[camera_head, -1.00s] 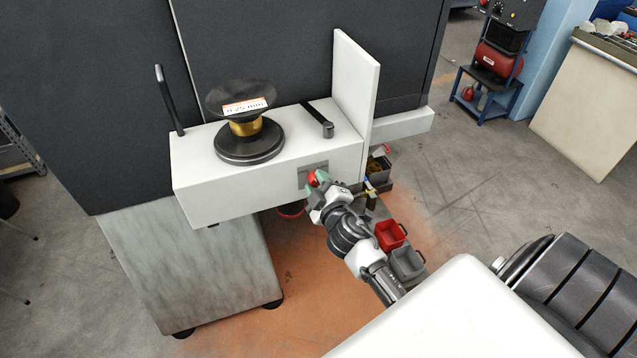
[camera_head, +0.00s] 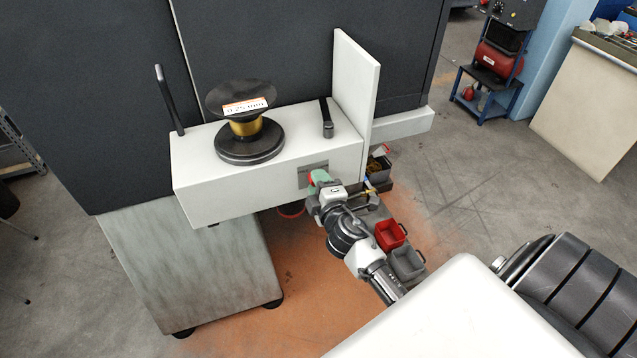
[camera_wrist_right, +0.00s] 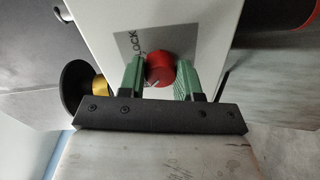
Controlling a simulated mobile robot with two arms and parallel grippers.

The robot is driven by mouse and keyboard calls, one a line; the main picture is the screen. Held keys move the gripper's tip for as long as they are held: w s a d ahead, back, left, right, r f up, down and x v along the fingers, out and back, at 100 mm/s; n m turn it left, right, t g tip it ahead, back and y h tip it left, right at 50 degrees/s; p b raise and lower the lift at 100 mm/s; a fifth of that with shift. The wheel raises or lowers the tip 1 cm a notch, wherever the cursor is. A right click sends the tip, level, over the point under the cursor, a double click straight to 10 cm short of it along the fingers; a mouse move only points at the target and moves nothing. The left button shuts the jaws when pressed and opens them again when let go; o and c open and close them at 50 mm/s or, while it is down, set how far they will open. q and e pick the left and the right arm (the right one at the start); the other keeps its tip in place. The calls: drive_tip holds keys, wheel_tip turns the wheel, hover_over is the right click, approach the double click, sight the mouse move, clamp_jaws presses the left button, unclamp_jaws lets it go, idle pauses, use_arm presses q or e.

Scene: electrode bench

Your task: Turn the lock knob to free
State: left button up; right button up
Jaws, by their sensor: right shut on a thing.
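The red lock knob (camera_wrist_right: 159,68) sits on a grey plate (camera_wrist_right: 130,42) marked "LOCK" on the white box (camera_head: 215,205). In the wrist view my right gripper (camera_wrist_right: 160,78) has its two green fingers on either side of the knob, shut on it. A pale pointer line shows on the knob's face. In the head view the right gripper (camera_head: 318,182) is at the box's front face, and its fingers mostly hide the knob. A black lever (camera_head: 326,120) lies on the box top, pointing towards the front. My left gripper is not in view.
A gold spool (camera_head: 245,127) with a dark disc and label stands on a black base on the box. A black upright handle (camera_head: 168,100) is at its left. A white upright panel (camera_head: 357,85) rises at the right end. Red and grey bins (camera_head: 390,236) are below right.

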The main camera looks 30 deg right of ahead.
drive_tip(key=shift+f, duration=0.1)
drive_tip(key=o, duration=0.9)
drive_tip(key=b+v, duration=0.2)
drive_tip(key=v, duration=0.8)
drive_tip(key=shift+s+a, duration=0.15)
drive_tip(key=shift+s, duration=0.25)
